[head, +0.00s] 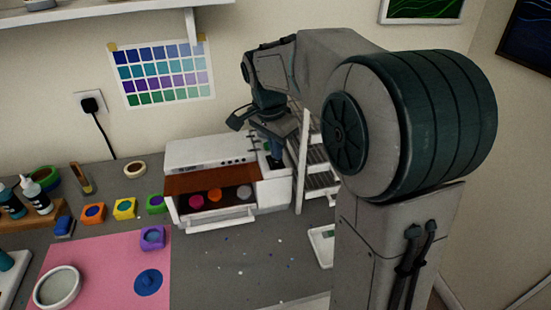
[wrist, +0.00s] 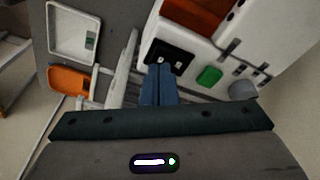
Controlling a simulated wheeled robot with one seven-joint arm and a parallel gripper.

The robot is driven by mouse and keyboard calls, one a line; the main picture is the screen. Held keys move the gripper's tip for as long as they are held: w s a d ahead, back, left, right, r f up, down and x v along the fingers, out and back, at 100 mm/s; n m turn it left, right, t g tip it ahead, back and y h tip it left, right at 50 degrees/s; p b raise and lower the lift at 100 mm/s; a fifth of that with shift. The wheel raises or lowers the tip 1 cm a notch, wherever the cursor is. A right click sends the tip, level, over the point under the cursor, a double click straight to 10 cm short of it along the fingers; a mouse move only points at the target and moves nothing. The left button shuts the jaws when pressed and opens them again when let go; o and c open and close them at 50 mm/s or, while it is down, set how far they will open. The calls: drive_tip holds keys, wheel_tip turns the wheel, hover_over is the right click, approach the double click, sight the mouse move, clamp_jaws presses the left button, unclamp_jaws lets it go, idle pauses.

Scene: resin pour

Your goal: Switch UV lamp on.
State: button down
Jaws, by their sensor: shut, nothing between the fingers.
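The UV lamp (head: 211,153) is a white box at the back of the bench. Its front is open, with a reddish-brown panel above and several coloured discs on the dark floor inside. On its right-hand control side, the wrist view shows a black switch plate (wrist: 182,55), a green button (wrist: 209,75) and a grey knob (wrist: 243,89). My gripper (wrist: 160,68) is shut and empty, its blue fingertips at the black plate's edge. I cannot tell whether they touch it. In the head view my gripper (head: 275,163) is over the lamp's right end, and its wrist partly hides the controls.
A white rack (head: 301,170) stands close to the lamp's right. A white scale (head: 321,243) lies in front of the rack. A pink mat (head: 100,262) with a blue disc and coloured moulds are at left. The bench's middle is clear except for specks.

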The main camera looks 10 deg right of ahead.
sight(276, 162)
drive_tip(key=shift+f+b, duration=0.5)
drive_tip(key=shift+f, duration=0.25)
drive_tip(key=shift+r, duration=0.15)
wheel_tip(276, 162, up, 7)
drive_tip(key=p, duration=0.5)
idle(0.4)
idle(0.4)
drive_tip(key=s+f+n+t, duration=0.1)
drive_tip(key=s+f+n, duration=0.1)
drive_tip(key=s+n, duration=0.4)
drive_tip(key=s+f+n+t+y, duration=0.1)
drive_tip(key=s+f+n, duration=0.2)
drive_tip(key=s, duration=1.2)
drive_tip(key=n, duration=0.3)
drive_tip(key=shift+d+y, duration=0.15)
drive_tip(key=shift+y, duration=0.15)
